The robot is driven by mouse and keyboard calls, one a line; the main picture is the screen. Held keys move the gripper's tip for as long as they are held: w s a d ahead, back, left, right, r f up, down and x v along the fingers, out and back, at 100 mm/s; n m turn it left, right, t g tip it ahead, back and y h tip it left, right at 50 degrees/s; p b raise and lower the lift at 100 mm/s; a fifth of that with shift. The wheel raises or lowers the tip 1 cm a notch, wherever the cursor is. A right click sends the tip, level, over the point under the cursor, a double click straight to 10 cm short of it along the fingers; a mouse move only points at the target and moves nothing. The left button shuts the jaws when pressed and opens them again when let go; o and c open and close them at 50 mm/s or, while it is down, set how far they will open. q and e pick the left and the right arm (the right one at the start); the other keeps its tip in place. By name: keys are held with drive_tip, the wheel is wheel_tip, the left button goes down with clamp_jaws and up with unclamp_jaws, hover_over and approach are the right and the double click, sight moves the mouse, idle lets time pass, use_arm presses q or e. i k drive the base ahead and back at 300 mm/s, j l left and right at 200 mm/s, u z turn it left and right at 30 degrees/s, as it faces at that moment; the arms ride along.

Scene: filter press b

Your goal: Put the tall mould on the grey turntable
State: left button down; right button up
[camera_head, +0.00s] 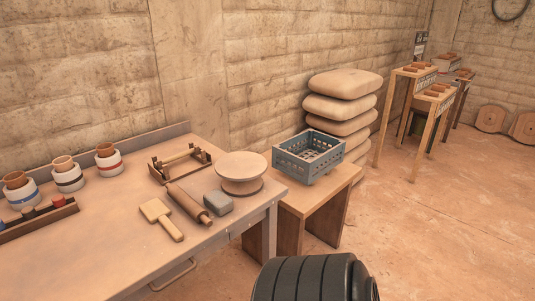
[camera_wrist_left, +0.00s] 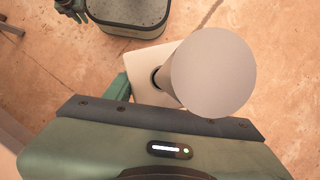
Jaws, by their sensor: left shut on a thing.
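In the left wrist view my left gripper (camera_wrist_left: 178,108) is shut on a smooth grey piece, seemingly the tall mould (camera_wrist_left: 215,75). Its round flat end faces the camera and its body narrows away behind; the fingers' hold is mostly hidden. The head view shows neither this gripper nor the mould. There a round turntable (camera_head: 242,163) stands near the right end of the workbench, its top empty. It looks pale beige rather than clearly grey. A small green and dark shape at the wrist view's top edge looks like my right gripper (camera_wrist_left: 74,10); its jaws are unclear.
The workbench (camera_head: 95,240) also holds a rolling pin (camera_head: 188,203), a grey-blue block (camera_head: 218,203), a wooden paddle (camera_head: 160,217), a wooden frame (camera_head: 180,162) and jars (camera_head: 108,160). A blue crate (camera_head: 308,157) sits on a low wooden stand beyond the turntable.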

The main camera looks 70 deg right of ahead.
sight(241, 163)
drive_tip(key=z, duration=1.7)
